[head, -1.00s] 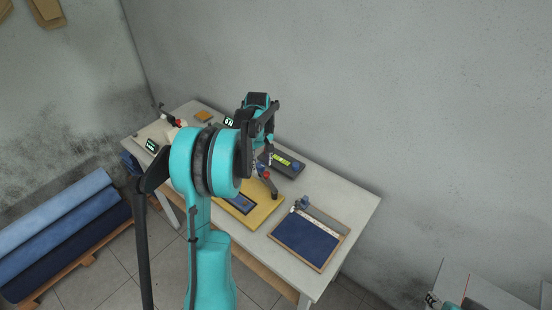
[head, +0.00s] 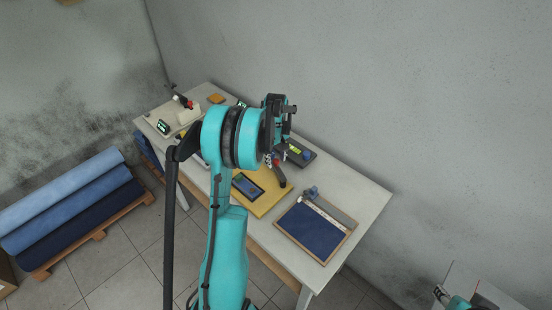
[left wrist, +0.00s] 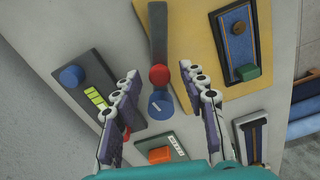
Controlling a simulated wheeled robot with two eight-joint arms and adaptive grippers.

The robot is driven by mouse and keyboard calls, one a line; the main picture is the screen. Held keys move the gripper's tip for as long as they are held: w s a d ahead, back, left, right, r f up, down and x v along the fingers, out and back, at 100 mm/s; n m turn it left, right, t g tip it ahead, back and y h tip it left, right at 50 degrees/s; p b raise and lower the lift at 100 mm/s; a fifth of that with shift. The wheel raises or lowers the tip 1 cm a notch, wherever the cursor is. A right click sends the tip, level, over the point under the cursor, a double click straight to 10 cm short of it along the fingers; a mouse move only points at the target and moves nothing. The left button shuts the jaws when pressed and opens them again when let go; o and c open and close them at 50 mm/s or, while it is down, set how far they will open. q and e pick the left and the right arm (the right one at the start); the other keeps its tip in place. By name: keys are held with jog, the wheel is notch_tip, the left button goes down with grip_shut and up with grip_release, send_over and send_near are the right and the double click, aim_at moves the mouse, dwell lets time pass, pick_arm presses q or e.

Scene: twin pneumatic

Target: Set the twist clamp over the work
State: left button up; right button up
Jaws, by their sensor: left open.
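The twist clamp has a dark arm (left wrist: 157,35) with a red ball knob (left wrist: 159,74) and a blue round knob (left wrist: 160,103) near its end. Its dark arm also shows in the head view (head: 282,183), over the edge of the yellow board (head: 285,193). The work, a blue denim piece in a dark frame (head: 246,186), lies on that board. It shows at upper right in the left wrist view (left wrist: 237,40). My left gripper (left wrist: 158,72) is open, its fingers on either side of the knobs; I cannot tell whether they touch. My right gripper (head: 440,292) shows barely at lower right.
A dark panel with a blue knob and lit gauge (left wrist: 92,95) stands close beside the left finger. A plate with an orange part (left wrist: 160,155) is below. A blue-lined wooden tray (head: 349,236) lies at the table's right.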

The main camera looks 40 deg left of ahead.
pick_arm(q)
grip_shut()
